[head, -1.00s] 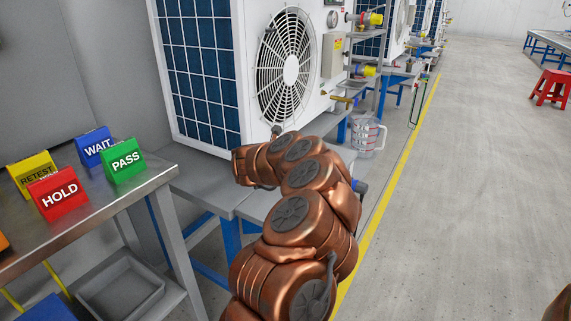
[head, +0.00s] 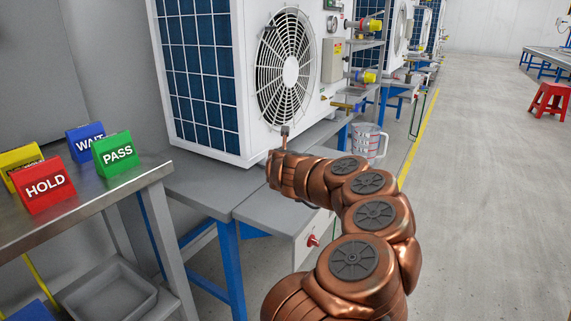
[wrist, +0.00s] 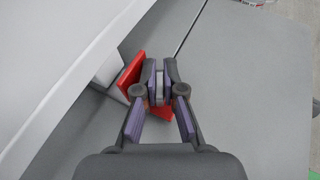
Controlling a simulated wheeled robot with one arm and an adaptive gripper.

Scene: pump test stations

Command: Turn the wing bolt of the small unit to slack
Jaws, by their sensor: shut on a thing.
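My gripper (wrist: 160,85) is shut on a thin light-grey piece (wrist: 160,88) that looks like the wing bolt. A red part (wrist: 132,72) shows behind and to the left of the fingertips, and more red shows below them. The jaws hide most of the held piece, so I cannot tell its turn angle. In the head view my arm's end is low in front of the large white fan unit (head: 290,70), and the jaws are hard to make out. I cannot clearly pick out the small unit.
A grey bench (head: 200,190) carries the fan unit. A steel table (head: 95,215) at left bears the HOLD (head: 44,187), PASS (head: 115,153) and WAIT (head: 86,143) signs. A measuring jug (head: 367,142) stands beyond my arm. The floor at right is clear up to a red stool (head: 549,100).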

